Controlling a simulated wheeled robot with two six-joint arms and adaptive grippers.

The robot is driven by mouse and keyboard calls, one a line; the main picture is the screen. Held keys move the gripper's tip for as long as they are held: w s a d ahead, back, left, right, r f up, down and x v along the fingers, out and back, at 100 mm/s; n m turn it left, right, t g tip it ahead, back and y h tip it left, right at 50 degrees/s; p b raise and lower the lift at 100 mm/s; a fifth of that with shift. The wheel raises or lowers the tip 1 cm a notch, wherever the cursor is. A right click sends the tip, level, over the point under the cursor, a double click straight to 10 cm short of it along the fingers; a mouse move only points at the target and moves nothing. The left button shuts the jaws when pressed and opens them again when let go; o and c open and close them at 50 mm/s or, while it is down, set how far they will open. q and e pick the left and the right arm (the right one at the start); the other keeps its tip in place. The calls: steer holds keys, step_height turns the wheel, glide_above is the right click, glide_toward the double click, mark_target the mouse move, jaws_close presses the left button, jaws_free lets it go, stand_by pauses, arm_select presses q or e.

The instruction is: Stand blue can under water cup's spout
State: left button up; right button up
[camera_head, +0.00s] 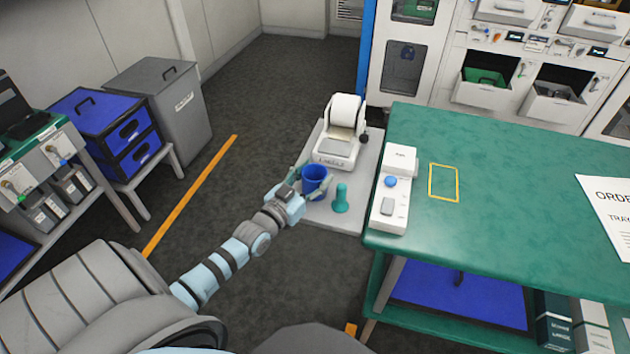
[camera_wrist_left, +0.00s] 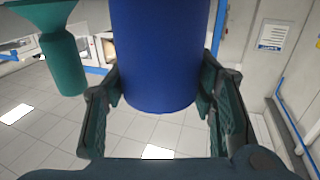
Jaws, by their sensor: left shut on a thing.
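The blue can (camera_head: 313,180) is an open-topped cylinder, seen above the low grey stand. My left gripper (camera_head: 311,186) is shut on it, with a finger on either side. In the left wrist view the can (camera_wrist_left: 166,55) fills the space between the fingers of my left gripper (camera_wrist_left: 160,105). The can looks about upright; I cannot tell whether its base touches the stand. A white machine (camera_head: 336,149) with a pale roll-like top stands just behind the can. I cannot make out a spout. My right gripper is not in view.
A teal flared object (camera_head: 341,200) stands close right of the can and shows in the wrist view (camera_wrist_left: 64,65). The grey stand (camera_head: 347,216) adjoins the green table (camera_head: 520,215), which holds a white box (camera_head: 390,213) with a blue button. Open floor (camera_head: 215,205) lies left.

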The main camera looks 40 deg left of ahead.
arm_select(q)
steer(key=shift+f, duration=0.1)
steer(key=o, duration=1.2)
steer(key=shift+o, duration=0.2)
